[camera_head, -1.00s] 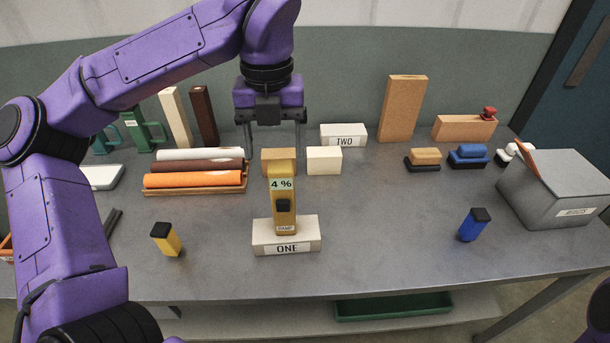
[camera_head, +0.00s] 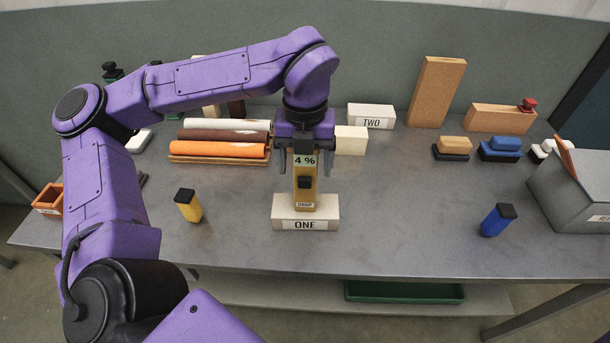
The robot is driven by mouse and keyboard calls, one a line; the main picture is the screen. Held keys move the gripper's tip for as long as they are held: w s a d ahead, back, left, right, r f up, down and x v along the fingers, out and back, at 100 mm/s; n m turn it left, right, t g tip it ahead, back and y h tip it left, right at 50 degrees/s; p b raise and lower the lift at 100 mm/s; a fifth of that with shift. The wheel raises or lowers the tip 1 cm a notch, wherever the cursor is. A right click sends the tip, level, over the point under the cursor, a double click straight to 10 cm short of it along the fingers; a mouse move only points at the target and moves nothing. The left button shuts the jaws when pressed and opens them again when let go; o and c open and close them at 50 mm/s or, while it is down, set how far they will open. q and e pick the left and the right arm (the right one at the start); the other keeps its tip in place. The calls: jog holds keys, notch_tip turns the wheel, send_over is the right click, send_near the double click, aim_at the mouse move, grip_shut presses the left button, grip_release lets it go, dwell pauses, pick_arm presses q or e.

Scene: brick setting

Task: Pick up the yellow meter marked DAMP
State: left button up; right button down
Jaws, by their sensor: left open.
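The yellow meter (camera_head: 305,190) stands upright on the white block marked ONE (camera_head: 290,217). Its label reads DAMP and its small display shows 4 %. My left gripper (camera_head: 305,168) is open, pointing down, with one finger on each side of the meter's upper part. The top of the meter is hidden behind the gripper body. I cannot tell whether the fingers touch it. My right gripper is not in view.
Rolls on a tray (camera_head: 220,158) lie behind left. A white block marked TWO (camera_head: 371,116) and a grey box (camera_head: 575,197) stand farther right.

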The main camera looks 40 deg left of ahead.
pick_arm(q)
jog(key=shift+w, duration=0.1)
jog(key=c, duration=1.2)
jog(key=shift+r, duration=0.1)
